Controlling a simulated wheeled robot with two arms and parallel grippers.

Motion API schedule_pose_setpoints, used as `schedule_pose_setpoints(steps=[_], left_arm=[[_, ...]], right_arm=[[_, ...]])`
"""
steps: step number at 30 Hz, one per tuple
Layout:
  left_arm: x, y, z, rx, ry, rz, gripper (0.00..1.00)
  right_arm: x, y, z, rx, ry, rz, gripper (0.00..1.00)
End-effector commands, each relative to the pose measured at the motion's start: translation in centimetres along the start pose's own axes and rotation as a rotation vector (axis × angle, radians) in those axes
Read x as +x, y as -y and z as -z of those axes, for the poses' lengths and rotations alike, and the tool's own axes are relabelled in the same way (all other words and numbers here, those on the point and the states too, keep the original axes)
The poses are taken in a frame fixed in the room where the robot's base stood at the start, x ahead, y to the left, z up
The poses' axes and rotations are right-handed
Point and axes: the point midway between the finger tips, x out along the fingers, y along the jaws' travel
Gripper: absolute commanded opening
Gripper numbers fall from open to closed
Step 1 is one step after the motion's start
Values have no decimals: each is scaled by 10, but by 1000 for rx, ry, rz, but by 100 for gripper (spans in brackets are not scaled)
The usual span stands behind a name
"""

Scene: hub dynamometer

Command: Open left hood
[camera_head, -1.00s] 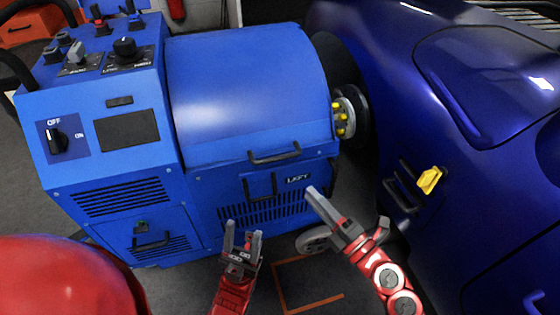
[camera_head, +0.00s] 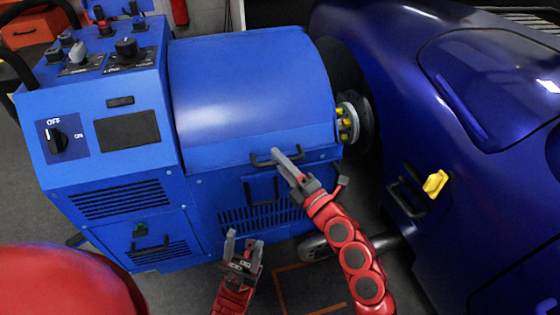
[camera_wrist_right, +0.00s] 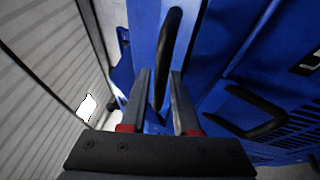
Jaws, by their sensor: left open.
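The left hood (camera_head: 250,95) is the curved blue cover on the blue machine, and it is down. Its black handle (camera_head: 261,163) runs along the front lower edge. My right gripper (camera_head: 284,162) is at the right part of this handle. In the right wrist view, the fingers of my right gripper (camera_wrist_right: 163,98) are apart, with the black hood handle (camera_wrist_right: 170,50) running between them. Whether they touch it cannot be told. My left gripper (camera_head: 244,246) is open and empty, low in front of the vented panel.
A second black handle (camera_head: 260,190) sits on the panel below the hood handle. The control cabinet (camera_head: 100,130) adjoins the hood on the left. A dark blue car body (camera_head: 430,100) stands close on the right, with a hub with yellow studs (camera_head: 345,122) between.

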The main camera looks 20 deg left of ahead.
Motion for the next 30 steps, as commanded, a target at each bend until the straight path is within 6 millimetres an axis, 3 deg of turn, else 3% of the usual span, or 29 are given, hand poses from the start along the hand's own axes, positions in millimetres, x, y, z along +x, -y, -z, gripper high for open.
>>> schedule_pose_setpoints(steps=[1,6,30], left_arm=[[0,0,0,0,0,0,50],[0,0,0,0,0,0,50],[0,0,0,0,0,0,50]], right_arm=[[0,0,0,0,0,0,30],[0,0,0,0,0,0,0],[0,1,0,0,0,1,0]])
